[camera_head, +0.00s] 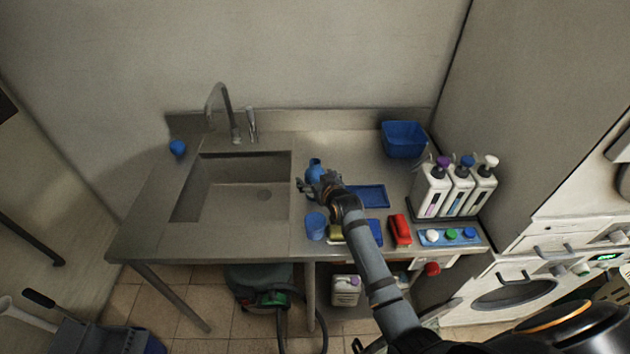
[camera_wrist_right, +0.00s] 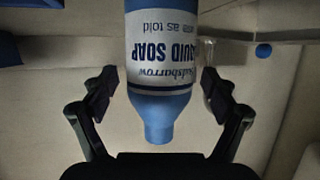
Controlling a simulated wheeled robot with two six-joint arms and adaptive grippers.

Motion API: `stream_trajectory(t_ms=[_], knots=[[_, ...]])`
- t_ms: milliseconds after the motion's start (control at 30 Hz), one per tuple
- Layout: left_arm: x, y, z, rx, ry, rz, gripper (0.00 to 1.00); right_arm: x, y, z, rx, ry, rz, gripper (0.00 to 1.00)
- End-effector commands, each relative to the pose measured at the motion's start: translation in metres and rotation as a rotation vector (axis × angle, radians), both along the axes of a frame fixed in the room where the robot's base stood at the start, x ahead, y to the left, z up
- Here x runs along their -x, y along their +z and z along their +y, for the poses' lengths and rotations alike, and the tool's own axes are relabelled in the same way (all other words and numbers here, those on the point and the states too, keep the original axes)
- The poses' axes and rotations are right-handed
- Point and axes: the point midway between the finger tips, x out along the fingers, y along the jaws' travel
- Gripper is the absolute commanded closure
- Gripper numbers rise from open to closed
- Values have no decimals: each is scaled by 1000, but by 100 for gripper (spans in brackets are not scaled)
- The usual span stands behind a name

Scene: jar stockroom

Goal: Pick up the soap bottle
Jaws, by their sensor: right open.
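The soap bottle (camera_head: 315,168) is blue and stands on the steel counter just right of the sink. In the right wrist view the bottle (camera_wrist_right: 160,70) appears upside down, with a white label reading LIQUID SOAP. My right gripper (camera_head: 318,184) reaches over the counter to it and hides part of it in the head view. In the wrist view the right gripper's fingers (camera_wrist_right: 158,92) are open, one on each side of the bottle, with a visible gap on both sides. My left gripper is not in view.
The sink (camera_head: 235,190) lies left of the bottle. A blue cup (camera_head: 315,227) and yellow sponge (camera_head: 335,233) stand in front, near the arm. Right are a blue tray (camera_head: 376,188), red object (camera_head: 399,230), blue tub (camera_head: 404,140) and white pump bottles (camera_head: 460,190).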

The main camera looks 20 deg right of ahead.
Motion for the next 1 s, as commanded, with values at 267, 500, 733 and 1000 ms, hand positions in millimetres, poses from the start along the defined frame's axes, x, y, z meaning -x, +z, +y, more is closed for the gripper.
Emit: stream_trajectory(t_ms=[267,500,733,1000], knots=[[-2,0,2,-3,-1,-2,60,-2,-1,0,0,0,-1,18],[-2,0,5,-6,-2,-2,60,-2,-1,0,0,0,-1,50],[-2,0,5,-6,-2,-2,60,-2,-1,0,0,0,-2,79],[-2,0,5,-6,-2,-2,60,-2,0,0,0,0,-1,79]])
